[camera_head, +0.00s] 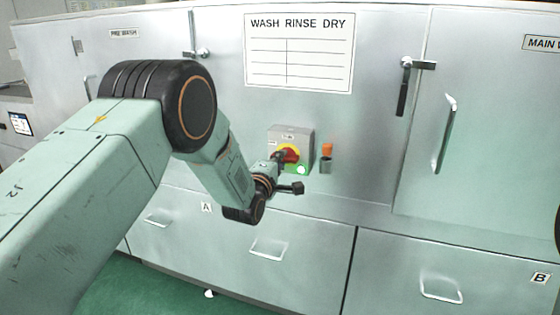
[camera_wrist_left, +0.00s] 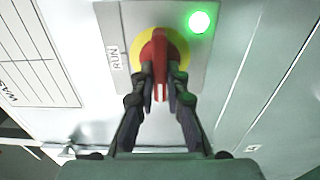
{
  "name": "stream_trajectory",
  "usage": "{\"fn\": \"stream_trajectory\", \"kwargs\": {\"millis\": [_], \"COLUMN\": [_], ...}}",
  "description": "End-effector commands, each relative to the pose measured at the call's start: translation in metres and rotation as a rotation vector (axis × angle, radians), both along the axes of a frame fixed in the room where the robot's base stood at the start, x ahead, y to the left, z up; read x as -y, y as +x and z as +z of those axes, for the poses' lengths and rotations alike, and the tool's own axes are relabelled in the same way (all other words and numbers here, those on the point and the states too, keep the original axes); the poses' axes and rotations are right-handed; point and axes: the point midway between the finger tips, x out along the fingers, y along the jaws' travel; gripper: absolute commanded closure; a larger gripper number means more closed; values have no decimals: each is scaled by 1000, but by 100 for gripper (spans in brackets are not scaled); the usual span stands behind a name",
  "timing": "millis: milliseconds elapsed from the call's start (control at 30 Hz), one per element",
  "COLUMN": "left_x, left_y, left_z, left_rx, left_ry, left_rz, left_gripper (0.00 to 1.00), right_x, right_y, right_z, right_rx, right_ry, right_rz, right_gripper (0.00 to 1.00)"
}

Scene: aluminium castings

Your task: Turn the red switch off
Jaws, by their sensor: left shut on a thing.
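The red switch (camera_head: 287,154) is a rotary handle on a yellow disc, fixed to a grey box (camera_head: 298,133) on the front of the machine. In the left wrist view the red handle (camera_wrist_left: 158,60) lies between the two dark fingers of my left gripper (camera_wrist_left: 160,92), which is shut on it. A green lamp (camera_wrist_left: 199,22) glows beside the switch, and a RUN label (camera_wrist_left: 116,58) is on the other side. In the head view my left gripper (camera_head: 282,172) partly covers the switch. My right gripper is not in view.
The machine front has a WASH RINSE DRY sign (camera_head: 299,50) above the box. An orange-topped part (camera_head: 327,157) sits just right of the box. A black-handled latch (camera_head: 403,88) and a door handle (camera_head: 445,133) stick out farther right. Drawer handles (camera_head: 268,249) are below.

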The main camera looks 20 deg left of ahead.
Motion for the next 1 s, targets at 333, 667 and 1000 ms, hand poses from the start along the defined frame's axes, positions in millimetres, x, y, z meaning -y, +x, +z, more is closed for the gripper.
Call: {"fn": "stream_trajectory", "kwargs": {"millis": [333,667,1000], "left_x": [0,0,-1], "left_y": [-1,0,-29], "left_z": [-2,-1,-1], "left_rx": [-4,-2,-5], "left_ry": [-1,0,0], "left_rz": [1,0,1], "left_gripper": [70,64,64], "right_x": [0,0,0], "right_y": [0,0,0], "right_z": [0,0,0], "right_rx": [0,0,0], "right_ry": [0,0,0], "right_rz": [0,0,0], "right_gripper": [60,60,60]}}
